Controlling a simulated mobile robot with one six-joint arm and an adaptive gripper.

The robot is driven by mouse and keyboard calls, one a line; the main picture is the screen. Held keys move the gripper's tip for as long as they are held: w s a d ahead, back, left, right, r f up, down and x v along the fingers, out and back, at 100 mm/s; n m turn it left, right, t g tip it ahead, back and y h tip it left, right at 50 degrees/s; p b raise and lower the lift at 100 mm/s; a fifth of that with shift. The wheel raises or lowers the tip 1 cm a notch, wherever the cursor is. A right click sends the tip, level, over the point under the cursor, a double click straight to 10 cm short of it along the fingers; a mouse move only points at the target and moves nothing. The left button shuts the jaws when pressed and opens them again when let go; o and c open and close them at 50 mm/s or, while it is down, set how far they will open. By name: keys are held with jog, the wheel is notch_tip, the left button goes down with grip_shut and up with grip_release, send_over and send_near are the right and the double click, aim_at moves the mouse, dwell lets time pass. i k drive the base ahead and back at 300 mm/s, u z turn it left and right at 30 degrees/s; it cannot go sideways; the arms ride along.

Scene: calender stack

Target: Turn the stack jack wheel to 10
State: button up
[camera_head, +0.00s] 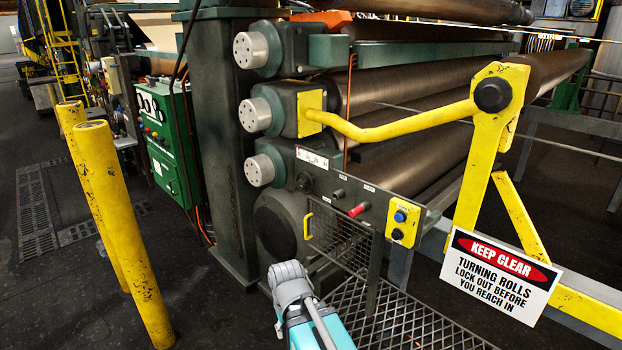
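I cannot pick out a wheel marked as the stack jack wheel, and no scale reading 10 is legible. A large dark round part (279,229) sits low on the machine's end, left of a mesh guard (342,239); I cannot tell if it is a wheel. A black round knob or hub (493,95) sits atop the yellow bracket at right. The control panel (338,188) carries a red-ended handle (359,210), small black knobs and a yellow box (402,222) with a blue and a black button. Part of my own arm shows at bottom centre; its gripper fingers are not visible.
Yellow posts (124,235) stand at left, before a green cabinet (166,147). The roll stack (420,85) runs back to the right. A yellow bar (400,128) and a KEEP CLEAR sign (500,275) front it. Mesh grating (410,320) lies below; open dark floor is at left.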

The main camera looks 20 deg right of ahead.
aim_at(302, 184)
jog(key=z, duration=0.2)
jog(key=i, duration=0.9)
jog(key=z, duration=0.25)
